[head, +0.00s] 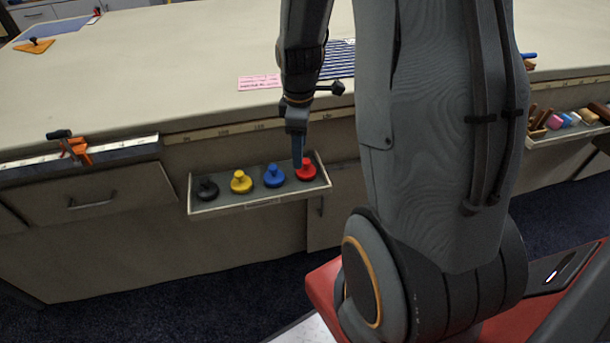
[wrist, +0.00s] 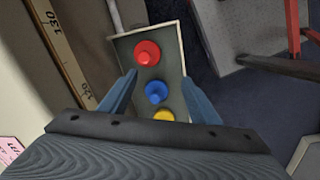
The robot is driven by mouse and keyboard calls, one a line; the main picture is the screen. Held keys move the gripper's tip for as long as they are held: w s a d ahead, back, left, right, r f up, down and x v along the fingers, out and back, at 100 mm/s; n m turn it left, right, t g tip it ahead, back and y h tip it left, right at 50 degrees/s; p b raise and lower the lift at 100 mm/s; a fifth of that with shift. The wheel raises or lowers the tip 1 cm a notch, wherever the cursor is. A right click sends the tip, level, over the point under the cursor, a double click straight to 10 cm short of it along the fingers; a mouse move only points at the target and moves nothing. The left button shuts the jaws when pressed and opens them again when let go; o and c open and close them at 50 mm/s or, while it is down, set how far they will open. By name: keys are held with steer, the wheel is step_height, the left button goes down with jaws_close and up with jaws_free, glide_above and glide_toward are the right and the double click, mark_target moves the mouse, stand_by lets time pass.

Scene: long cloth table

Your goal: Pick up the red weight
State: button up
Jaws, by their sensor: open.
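The red weight (head: 306,171) stands at the right end of a shallow tray (head: 262,203) on the table's side. In the wrist view the red weight (wrist: 148,52) is beyond my fingertips, near the far end of the tray (wrist: 181,60). My gripper (head: 298,160) is over the red weight in the head view, pointing down, partly in front of it. In the wrist view my gripper (wrist: 160,82) is open, its blue fingers on either side of the blue weight (wrist: 156,92), with nothing held. I cannot tell the exact height above the weights.
The blue weight (head: 274,176), yellow weight (head: 241,181) and black weight (head: 207,188) stand in a row left of the red one. The table edge with a ruler strip (head: 225,129) is just behind the tray. A pink note (head: 259,82) lies on the tabletop.

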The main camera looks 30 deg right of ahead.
mark_target(306, 161)
steer(key=d+f, duration=0.1)
steer(key=w+d+f+n, duration=0.1)
steer(key=d+f+n, duration=0.1)
steer(key=shift+w+f+b, duration=0.1)
steer(key=shift+w+b, duration=0.2)
steer(key=shift+w, duration=0.1)
steer(key=shift+w+d+f+p, duration=0.1)
steer(key=shift+f+p, duration=0.1)
steer(key=shift+f, duration=1.7)
steer(key=shift+w+d+f+p, duration=0.1)
steer(key=shift+f+p, duration=0.05)
steer(key=shift+f, duration=1.7)
steer(key=c, duration=1.2)
steer(key=shift+r, duration=0.1)
